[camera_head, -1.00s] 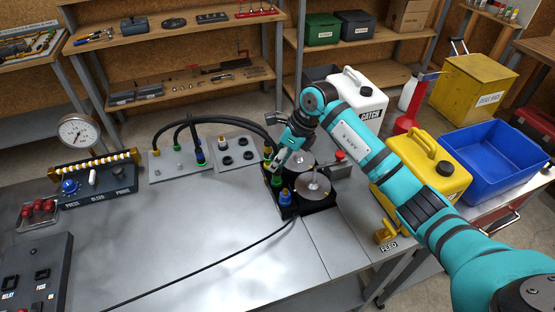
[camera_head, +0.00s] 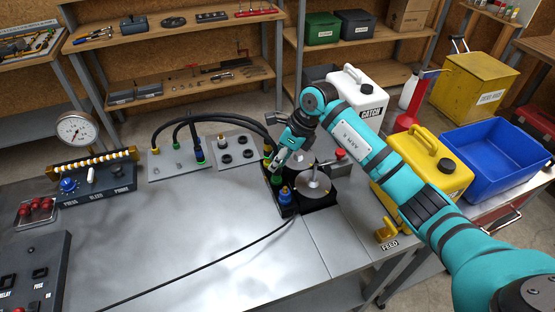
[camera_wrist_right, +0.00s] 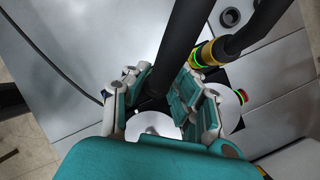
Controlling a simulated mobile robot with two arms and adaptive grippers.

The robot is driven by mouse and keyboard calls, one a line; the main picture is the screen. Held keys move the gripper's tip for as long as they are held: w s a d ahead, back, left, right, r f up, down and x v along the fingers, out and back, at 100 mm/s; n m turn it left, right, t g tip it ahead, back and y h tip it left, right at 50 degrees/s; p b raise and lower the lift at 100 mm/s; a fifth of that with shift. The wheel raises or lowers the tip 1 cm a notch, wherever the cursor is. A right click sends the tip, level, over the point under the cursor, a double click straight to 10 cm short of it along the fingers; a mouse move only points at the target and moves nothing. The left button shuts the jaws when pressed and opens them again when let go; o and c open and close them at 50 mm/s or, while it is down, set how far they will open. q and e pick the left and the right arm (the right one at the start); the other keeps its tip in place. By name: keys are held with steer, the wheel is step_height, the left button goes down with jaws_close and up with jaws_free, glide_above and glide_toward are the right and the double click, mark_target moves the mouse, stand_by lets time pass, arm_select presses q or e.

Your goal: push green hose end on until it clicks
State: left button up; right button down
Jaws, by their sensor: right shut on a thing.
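My right gripper (camera_head: 276,166) is shut on the green hose end at the black pump block (camera_head: 322,200). In the right wrist view, the black hose (camera_wrist_right: 181,45) runs down between the fingers (camera_wrist_right: 158,100), and its end is hidden there. A green fitting (camera_head: 277,181) shows just below the fingertips in the head view; I cannot tell whether the hose end is fully seated on it. The yellow-collared hose end (camera_wrist_right: 206,54) beside the fingers has a lit green ring. A blue fitting (camera_head: 286,194) stands nearer the front of the block. My left gripper is not in view.
Black hoses (camera_head: 222,118) arch from the left plate (camera_head: 172,171) toward the block. A red button (camera_head: 340,154), white jug (camera_head: 359,92) and yellow jug (camera_head: 430,168) stand to the right.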

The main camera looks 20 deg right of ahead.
steer(key=shift+s, duration=0.1)
steer(key=c, duration=1)
jaws_free()
steer(key=shift+f, duration=0.1)
